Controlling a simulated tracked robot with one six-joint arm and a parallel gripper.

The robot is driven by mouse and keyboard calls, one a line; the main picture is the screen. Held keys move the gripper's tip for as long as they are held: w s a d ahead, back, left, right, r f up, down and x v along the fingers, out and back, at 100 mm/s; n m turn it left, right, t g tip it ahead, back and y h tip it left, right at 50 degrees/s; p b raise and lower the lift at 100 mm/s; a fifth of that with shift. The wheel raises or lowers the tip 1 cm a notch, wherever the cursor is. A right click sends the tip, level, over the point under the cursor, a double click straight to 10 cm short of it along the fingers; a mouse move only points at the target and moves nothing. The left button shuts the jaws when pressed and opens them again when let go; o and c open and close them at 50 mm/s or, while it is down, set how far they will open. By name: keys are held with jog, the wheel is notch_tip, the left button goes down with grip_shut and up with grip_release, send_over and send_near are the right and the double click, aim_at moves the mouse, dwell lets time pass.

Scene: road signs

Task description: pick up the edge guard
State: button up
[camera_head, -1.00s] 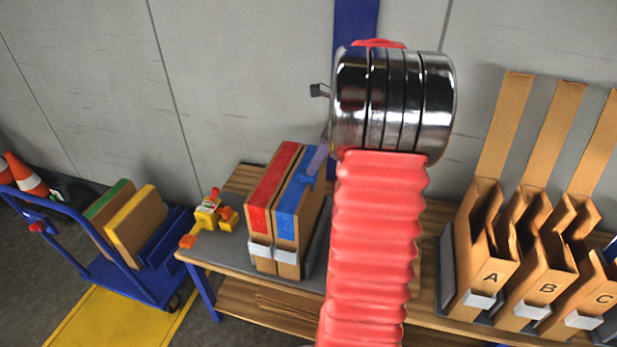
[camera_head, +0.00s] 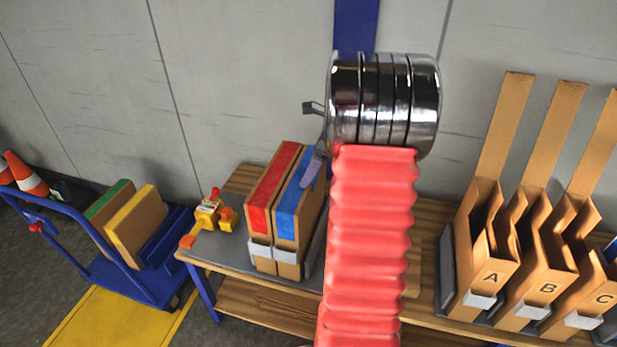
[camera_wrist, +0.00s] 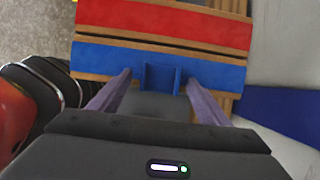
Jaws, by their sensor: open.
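A small blue bracket-shaped piece, which looks like the edge guard (camera_wrist: 162,79), sits on the blue-striped top of a cardboard box (camera_wrist: 100,55) in the wrist view. My gripper (camera_wrist: 158,76) is open, with one purple finger on each side of the blue piece. Gaps show between the fingers and the piece, and nothing is gripped. In the head view, my arm and wrist partly cover the blue-striped box (camera_head: 292,208), and one purple finger shows near its top. I cannot make out the blue piece clearly there.
A red-striped box (camera_head: 264,200) stands against the blue-striped one on the workbench (camera_head: 228,262). A yellow and orange tool (camera_head: 208,214) lies to their left. Cardboard bins A (camera_head: 488,275), B and C stand at right. A blue cart (camera_head: 110,278) stands at left.

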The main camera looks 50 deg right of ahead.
jog(key=shift+c, duration=0.3)
jog(key=c, duration=1.1)
notch_tip(320, 180, up, 10)
jog(key=shift+r, duration=0.1)
